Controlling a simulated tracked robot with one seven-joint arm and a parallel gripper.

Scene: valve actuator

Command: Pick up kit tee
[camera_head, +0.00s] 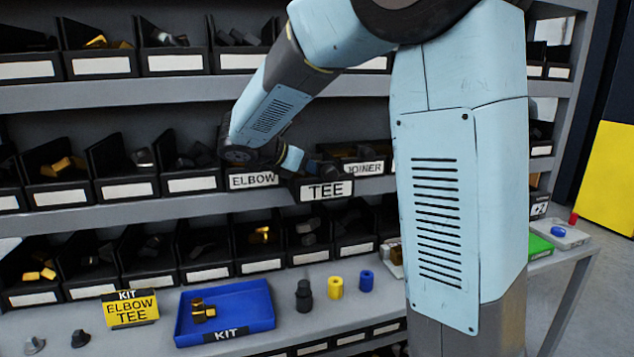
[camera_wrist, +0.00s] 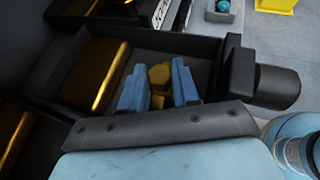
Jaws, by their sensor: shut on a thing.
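In the wrist view my gripper (camera_wrist: 158,90) has its two blue fingers closed on a small brass piece, the tee (camera_wrist: 159,76), inside a dark bin (camera_wrist: 200,46). The tee's full shape is partly hidden by the fingers. In the head view my arm reaches to the middle shelf, with its end by the bin labelled TEE (camera_head: 323,190). The held piece cannot be made out there. The blue KIT tray (camera_head: 250,296) lies on the bench below, with a brass fitting (camera_head: 203,310) in it.
The ELBOW bin (camera_head: 253,180) and JOINER bin (camera_head: 364,167) flank the TEE bin. A yellow KIT ELBOW TEE sign (camera_head: 130,308) stands left of the tray. Black (camera_head: 304,296), yellow (camera_head: 335,287) and blue (camera_head: 367,281) pieces stand right of it. A large brass part (camera_wrist: 95,75) shows left of my fingers.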

